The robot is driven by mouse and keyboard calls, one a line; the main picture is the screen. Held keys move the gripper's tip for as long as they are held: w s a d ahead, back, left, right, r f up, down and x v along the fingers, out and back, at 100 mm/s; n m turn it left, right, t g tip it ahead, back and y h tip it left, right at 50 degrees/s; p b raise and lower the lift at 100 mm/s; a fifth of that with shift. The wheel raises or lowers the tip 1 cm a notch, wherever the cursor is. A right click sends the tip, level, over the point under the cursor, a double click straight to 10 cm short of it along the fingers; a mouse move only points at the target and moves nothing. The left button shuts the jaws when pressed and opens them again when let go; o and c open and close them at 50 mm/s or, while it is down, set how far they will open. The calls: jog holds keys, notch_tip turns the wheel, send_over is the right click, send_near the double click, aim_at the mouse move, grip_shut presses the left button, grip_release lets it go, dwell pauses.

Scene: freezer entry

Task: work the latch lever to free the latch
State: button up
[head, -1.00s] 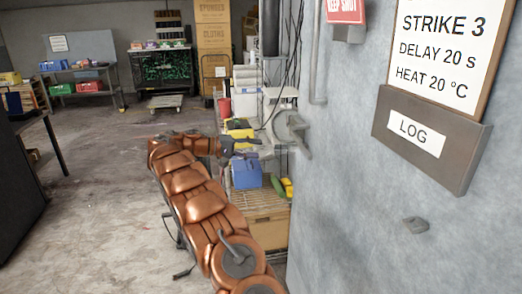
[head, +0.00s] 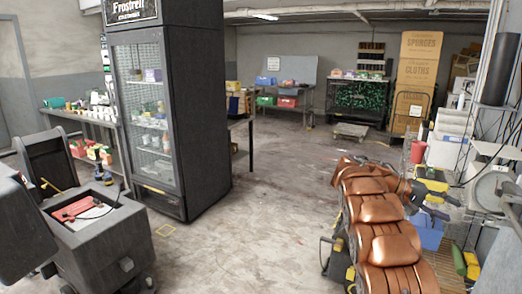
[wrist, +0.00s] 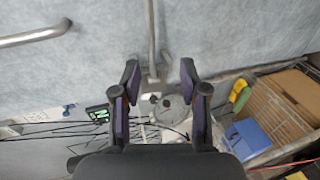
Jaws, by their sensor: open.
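A grey lever-like fitting (head: 511,203), which I take for the latch lever, shows at the right edge of the head view, partly cut off. A round grey disc (head: 490,188) is behind it. In the wrist view a grey metal bar (wrist: 152,38) runs down the pale wall to between my fingertips; I cannot tell whether it is the lever. The grey disc (wrist: 172,108) shows beyond it. My gripper (wrist: 158,75) is open, with purple-lined pads apart and nothing visibly held. In the head view, my gripper (head: 437,192) is small and left of the lever-like fitting.
A wire rack (head: 445,268) with a blue bin (head: 428,232) stands beside my arm. A grey rail (wrist: 35,36) is on the wall in the wrist view. A glass-door fridge (head: 150,115) and a grey cart (head: 95,235) stand left. The middle floor is clear.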

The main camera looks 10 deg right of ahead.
jog(key=s+a+f+n+t+y, duration=0.2)
jog(key=s+a+f+y, duration=0.1)
jog(key=s+a, duration=0.8)
jog(key=s+a+f+n+t+y, duration=0.2)
jog(key=s+a+y, duration=0.3)
jog(key=s+a, duration=0.6)
jog(key=s+a+f+n+t+y, duration=0.2)
jog(key=s+a, duration=0.9)
jog(key=a, duration=1.1)
notch_tip(320, 180, down, 3)
jog(key=shift+s+a+n+t+y, duration=0.3)
jog(key=shift+n+y, duration=0.2)
jog(key=shift+y, duration=0.7)
jog(key=shift+a, duration=0.15)
